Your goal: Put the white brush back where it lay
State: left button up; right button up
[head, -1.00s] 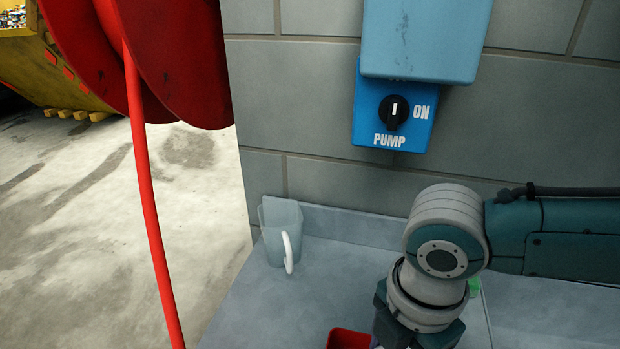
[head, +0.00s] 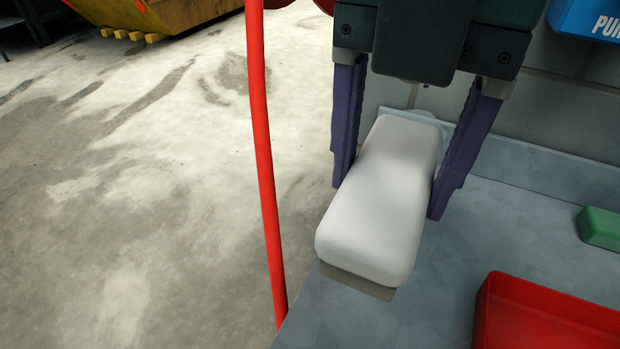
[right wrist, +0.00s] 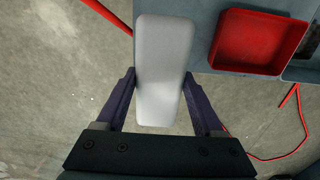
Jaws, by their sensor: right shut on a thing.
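The white brush (head: 380,205) is a smooth rounded block with a greyish underside at its near end. My right gripper (head: 395,190) is shut on it, one purple finger on each side. The brush is held above the left edge of the grey counter (head: 420,290), partly over the floor. In the right wrist view the brush (right wrist: 162,70) sits between the fingers (right wrist: 165,90), its far part sticking out ahead. My left gripper is in neither view.
A red tray (head: 545,318) stands on the counter at right, and it also shows in the right wrist view (right wrist: 258,42). A green block (head: 600,228) lies behind it. A red hose (head: 262,170) hangs left of the brush. The counter between brush and tray is clear.

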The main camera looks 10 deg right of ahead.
jog(key=f, duration=1.4)
jog(key=shift+s+d+f, duration=0.2)
jog(key=shift+f, duration=0.15)
jog(key=shift+f+b, duration=0.5)
jog(key=shift+f, duration=1.7)
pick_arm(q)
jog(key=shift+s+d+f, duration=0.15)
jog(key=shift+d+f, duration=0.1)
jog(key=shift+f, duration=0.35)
